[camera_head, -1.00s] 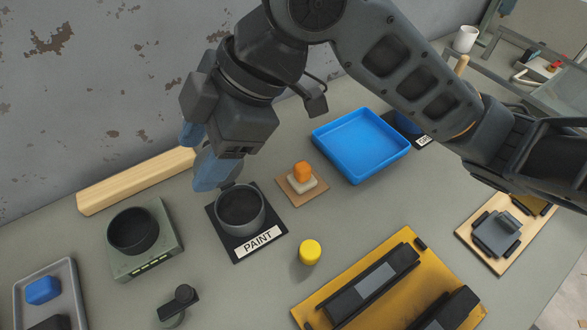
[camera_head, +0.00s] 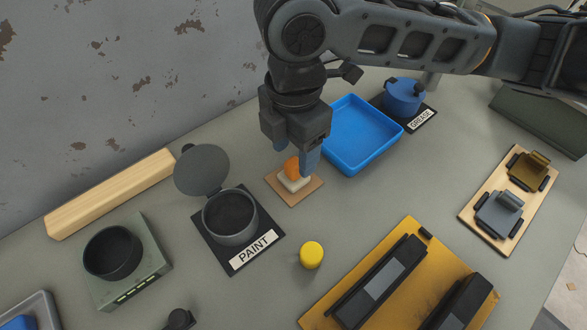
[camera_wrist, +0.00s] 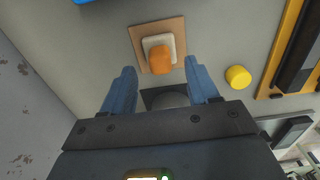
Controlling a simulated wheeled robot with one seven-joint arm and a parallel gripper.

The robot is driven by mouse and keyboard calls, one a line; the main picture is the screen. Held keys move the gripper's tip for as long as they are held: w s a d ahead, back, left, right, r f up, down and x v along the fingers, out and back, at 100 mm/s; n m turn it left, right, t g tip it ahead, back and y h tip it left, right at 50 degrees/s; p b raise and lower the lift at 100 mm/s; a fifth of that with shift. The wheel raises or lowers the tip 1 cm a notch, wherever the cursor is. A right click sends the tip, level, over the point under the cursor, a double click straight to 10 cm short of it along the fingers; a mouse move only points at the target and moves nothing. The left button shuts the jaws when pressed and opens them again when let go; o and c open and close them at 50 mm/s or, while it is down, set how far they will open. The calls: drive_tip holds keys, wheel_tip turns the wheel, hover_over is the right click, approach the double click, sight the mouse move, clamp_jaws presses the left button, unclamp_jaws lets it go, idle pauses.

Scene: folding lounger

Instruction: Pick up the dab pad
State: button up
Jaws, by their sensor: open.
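The dab pad has a white base (camera_head: 293,180) and an orange knob (camera_head: 291,166). It sits on a small brown board (camera_head: 307,192) on the bench. My gripper (camera_head: 297,165) hangs just above it in the head view, its blue fingers apart with nothing between them. In the wrist view the open gripper (camera_wrist: 163,84) points toward the pad, and the orange knob (camera_wrist: 161,59) shows just beyond the space between the fingertips.
The paint pot (camera_head: 230,220) stands left with its lid (camera_head: 203,170) raised. A blue tray (camera_head: 362,138) lies close on the right, with a grease pot (camera_head: 403,93) beyond it. A yellow cylinder (camera_head: 312,255) stands in front. A wooden bar (camera_head: 112,193) lies along the wall.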

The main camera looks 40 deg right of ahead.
drive_tip(key=shift+f, duration=1.25)
drive_tip(key=shift+c, duration=0.4)
clamp_jaws()
